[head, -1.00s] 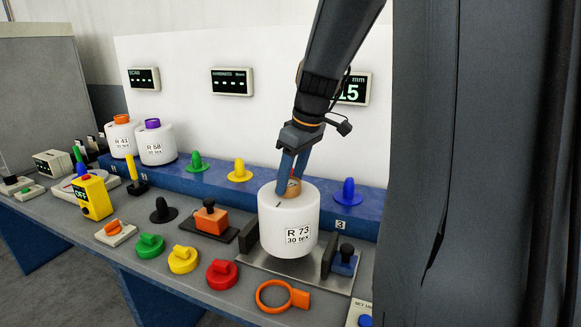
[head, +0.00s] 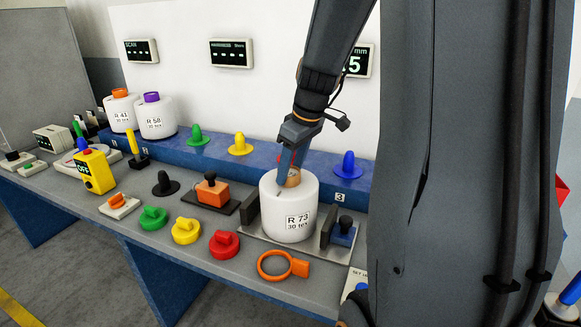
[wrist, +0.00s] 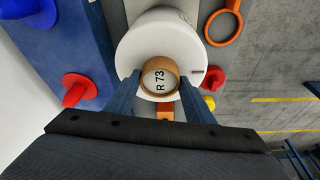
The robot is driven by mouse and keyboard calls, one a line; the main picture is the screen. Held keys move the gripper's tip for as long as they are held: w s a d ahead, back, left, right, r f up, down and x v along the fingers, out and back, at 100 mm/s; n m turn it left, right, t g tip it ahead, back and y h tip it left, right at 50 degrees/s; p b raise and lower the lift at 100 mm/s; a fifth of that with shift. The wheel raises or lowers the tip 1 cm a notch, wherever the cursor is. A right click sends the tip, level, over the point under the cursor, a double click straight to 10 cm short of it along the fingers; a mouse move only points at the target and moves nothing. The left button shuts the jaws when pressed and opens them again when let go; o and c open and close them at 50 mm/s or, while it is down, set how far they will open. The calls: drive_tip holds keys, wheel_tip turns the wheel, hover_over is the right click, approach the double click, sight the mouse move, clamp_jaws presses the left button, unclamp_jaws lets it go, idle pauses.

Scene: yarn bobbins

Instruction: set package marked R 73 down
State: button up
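The white package marked R 73 (head: 288,215) stands upright low over the metal plate (head: 262,245), between two dark upright pads. It looks set on the plate, but contact under it cannot be made out. My gripper (head: 290,170) reaches down from above to the brown core at the package's top. In the wrist view, my gripper (wrist: 160,80) has one blue finger on each side of the core (wrist: 160,78), close against it. The white yarn body (wrist: 150,35) spreads out around the core.
An orange ring (head: 283,265) lies in front of the plate. Red (head: 224,243), yellow (head: 186,231) and green (head: 153,218) knobs line the front. A stamp-like orange block (head: 213,190) is at the left. Packages R 41 (head: 121,110) and R 58 (head: 154,118) stand on the blue ledge.

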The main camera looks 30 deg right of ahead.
drive_tip(key=o, duration=0.3)
drive_tip(key=shift+o, duration=0.2)
drive_tip(key=b+v, duration=0.1)
drive_tip(key=v, duration=1.1)
drive_tip(key=shift+b, duration=0.3)
drive_tip(key=shift+s+r, duration=0.1)
